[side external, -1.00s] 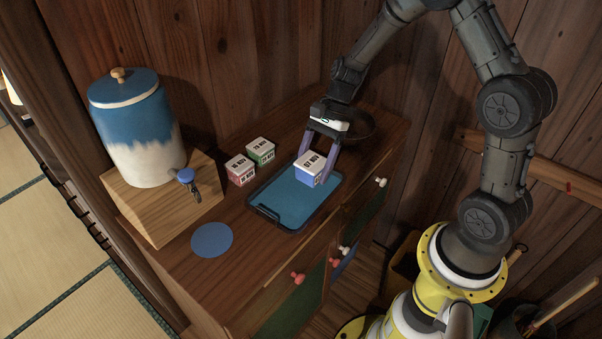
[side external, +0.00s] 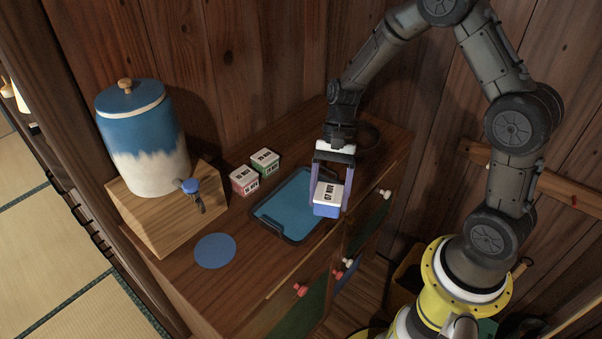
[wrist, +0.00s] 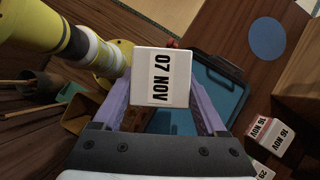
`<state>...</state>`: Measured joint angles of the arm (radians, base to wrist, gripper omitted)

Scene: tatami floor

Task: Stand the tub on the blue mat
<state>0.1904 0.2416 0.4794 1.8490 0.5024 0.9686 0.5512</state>
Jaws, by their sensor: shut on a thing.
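The tub (side external: 326,210) has blue sides and a white lid reading "07 NOV". My gripper (side external: 329,192) is shut on it, with one purple finger on each side. The tub is held upright above the right edge of the tray. In the wrist view the tub's lid (wrist: 163,78) fills the space between the fingers. The round blue mat (side external: 215,251) lies flat and bare on the cabinet top, left of the tray. It also shows in the wrist view (wrist: 267,38), at upper right.
A blue tray with a dark rim (side external: 258,211) lies on the cabinet. A red tub (side external: 244,181) and a green tub (side external: 265,163) stand behind it. A blue-and-white dispenser (side external: 146,140) on a wooden block (side external: 165,215) stands left. Bare wood surrounds the mat.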

